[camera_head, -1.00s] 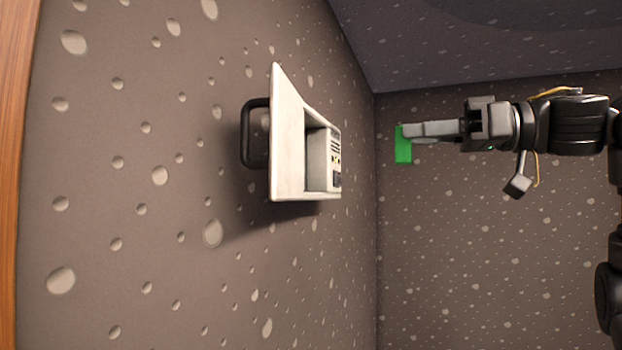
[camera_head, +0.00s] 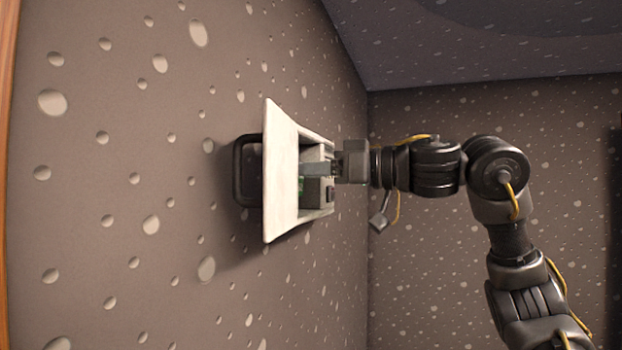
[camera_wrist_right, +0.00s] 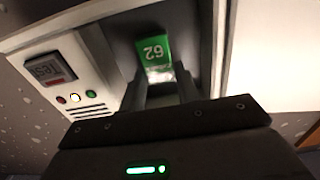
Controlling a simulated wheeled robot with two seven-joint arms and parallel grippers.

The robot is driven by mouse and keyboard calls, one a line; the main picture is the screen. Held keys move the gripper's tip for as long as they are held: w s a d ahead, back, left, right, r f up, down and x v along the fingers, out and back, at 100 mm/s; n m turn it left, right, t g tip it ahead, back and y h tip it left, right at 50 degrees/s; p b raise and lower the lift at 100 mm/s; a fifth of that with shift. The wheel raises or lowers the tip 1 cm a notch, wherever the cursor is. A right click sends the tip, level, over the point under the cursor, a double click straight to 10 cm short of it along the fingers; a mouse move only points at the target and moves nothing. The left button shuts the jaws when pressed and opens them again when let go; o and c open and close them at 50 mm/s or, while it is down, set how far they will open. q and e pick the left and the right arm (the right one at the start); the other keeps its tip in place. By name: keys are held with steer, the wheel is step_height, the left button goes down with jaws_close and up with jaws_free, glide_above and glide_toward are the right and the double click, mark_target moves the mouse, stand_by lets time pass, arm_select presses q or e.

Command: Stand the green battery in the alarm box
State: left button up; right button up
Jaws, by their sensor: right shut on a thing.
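The white alarm box (camera_head: 280,175) is fixed on the speckled wall, its open recess facing right. My right gripper (camera_head: 312,170) has its fingers inside the recess, shut on the green battery (camera_head: 302,181), of which only a sliver shows in the head view. In the right wrist view the battery (camera_wrist_right: 154,48), marked "62" upside down, sits between the fingertips (camera_wrist_right: 162,82) within the dark recess of the box (camera_wrist_right: 85,60). Whether the battery touches the recess floor or back is hidden. My left gripper is not in view.
A black handle (camera_head: 246,170) stands at the left of the box. The wrist view shows a screen (camera_wrist_right: 49,70) reading "TEST", coloured buttons (camera_wrist_right: 75,98) and vent slots beside the recess.

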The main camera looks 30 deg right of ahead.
steer(key=shift+d+f, duration=0.1)
steer(key=shift+f, duration=0.45)
steer(key=shift+s+d+f+p, duration=0.15)
steer(key=shift+f+p, duration=0.2)
steer(key=shift+f, duration=0.2)
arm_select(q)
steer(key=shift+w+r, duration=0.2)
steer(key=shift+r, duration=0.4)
arm_select(e)
steer(key=shift+a+f+b, duration=0.2)
steer(key=shift+f+b, duration=0.15)
steer(key=o, duration=1)
steer(key=shift+d, duration=0.15)
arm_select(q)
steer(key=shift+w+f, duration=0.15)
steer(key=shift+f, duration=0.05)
arm_select(e)
steer(key=shift+r, duration=0.1)
